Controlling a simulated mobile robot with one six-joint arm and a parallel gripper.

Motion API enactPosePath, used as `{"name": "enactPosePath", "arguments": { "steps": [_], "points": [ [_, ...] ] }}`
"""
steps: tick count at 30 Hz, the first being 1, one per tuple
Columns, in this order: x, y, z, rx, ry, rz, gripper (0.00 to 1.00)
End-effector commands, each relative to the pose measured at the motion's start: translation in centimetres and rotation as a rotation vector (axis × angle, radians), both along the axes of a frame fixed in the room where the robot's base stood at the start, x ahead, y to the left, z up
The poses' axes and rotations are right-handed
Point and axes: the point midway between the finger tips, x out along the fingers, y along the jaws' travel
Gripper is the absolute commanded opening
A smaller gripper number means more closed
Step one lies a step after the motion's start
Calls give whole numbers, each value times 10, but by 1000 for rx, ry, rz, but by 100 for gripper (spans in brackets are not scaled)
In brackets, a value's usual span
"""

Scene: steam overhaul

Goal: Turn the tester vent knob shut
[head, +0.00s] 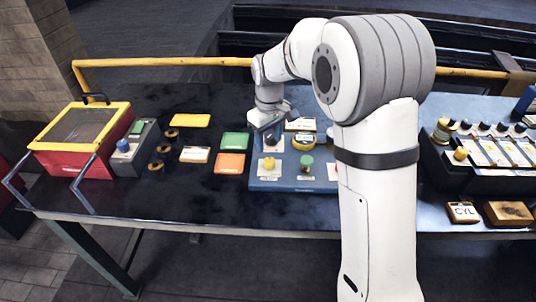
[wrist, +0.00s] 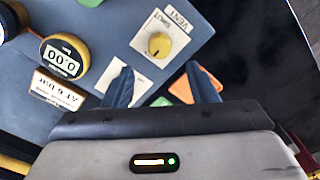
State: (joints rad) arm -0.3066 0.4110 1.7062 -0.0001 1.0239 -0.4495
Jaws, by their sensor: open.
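The tester is a blue panel (head: 285,183) on the bench. The vent knob (wrist: 158,45) is a yellow round knob on a white plate, with a VENT label and the word SHUT beside it. In the head view, a yellow knob (head: 269,163) on the panel's left part appears to be the same one. My gripper (wrist: 160,73) is open and empty, with a finger at each side below the knob in the wrist view. It is apart from the knob. In the head view my gripper (head: 270,138) hangs over the panel's back left, behind the knob.
A gauge reading 0.00 (wrist: 63,56) and a green knob (head: 306,160) are close by on the panel. Green (head: 235,140) and orange (head: 230,163) cards lie left of it. A red and yellow case (head: 85,140) stands far left. A black rack (head: 480,165) stands right.

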Motion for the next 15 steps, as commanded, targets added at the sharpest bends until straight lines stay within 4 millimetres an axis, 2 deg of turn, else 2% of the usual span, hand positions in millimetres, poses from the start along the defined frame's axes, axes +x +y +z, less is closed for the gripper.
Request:
{"name": "enactPosePath", "arguments": {
  "steps": [9, 15],
  "points": [
    [-1, -1, -49, -1, 4, -2, 52],
    [-1, -1, -69, -1, 3, -3, 52]
  ]
}}
